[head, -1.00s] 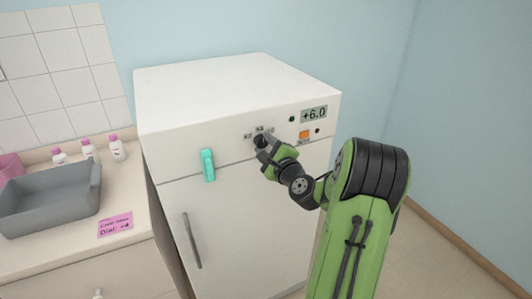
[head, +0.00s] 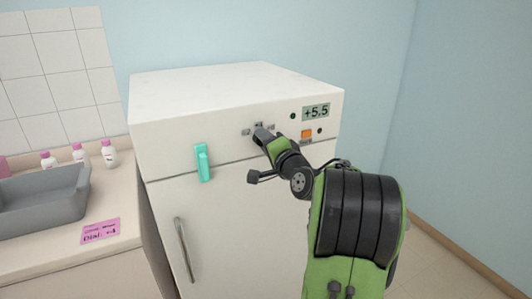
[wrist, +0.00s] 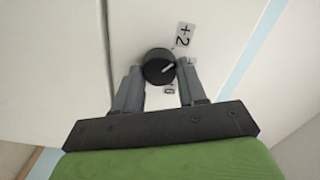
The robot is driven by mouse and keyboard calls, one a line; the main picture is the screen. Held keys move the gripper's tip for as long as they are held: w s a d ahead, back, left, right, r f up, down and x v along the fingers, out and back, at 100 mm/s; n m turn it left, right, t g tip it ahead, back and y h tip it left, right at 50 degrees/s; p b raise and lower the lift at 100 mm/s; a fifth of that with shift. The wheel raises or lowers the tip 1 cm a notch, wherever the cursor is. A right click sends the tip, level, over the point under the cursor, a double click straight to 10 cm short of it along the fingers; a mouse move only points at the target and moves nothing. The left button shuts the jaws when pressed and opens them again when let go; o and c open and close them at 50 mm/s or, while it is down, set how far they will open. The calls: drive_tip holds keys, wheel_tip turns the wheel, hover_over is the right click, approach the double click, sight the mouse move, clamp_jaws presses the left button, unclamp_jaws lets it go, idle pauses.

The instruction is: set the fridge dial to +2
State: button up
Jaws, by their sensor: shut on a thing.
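The white fridge (head: 240,225) stands against the blue wall. Its black dial (wrist: 158,66) sits on the front panel, with a white pointer line directed toward the upper right in the wrist view. A "+2" label (wrist: 184,35) is beside the dial on that side, and another small label (wrist: 169,90) is below it. My gripper (wrist: 160,75) is shut on the dial, one finger on each side. In the head view my gripper (head: 262,137) covers the dial. The fridge display (head: 316,112) reads +5.5.
An orange button (head: 307,134) is below the display. A counter at left holds a grey basin (head: 45,208), small bottles (head: 109,154) and a pink note (head: 100,231).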

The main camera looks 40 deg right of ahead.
drive_tip(key=shift+f+n+b, duration=0.15)
drive_tip(key=shift+n+b, duration=0.75)
drive_tip(key=shift+n, duration=0.1)
drive_tip(key=o, duration=1.1)
drive_tip(key=shift+c, duration=0.2)
drive_tip(key=shift+s, duration=0.1)
drive_tip(key=b+v, duration=0.1)
drive_tip(key=v, duration=1.4)
drive_tip(key=shift+s+a+b, duration=0.2)
drive_tip(key=shift+s+b, duration=0.05)
drive_tip(key=shift+b, duration=0.05)
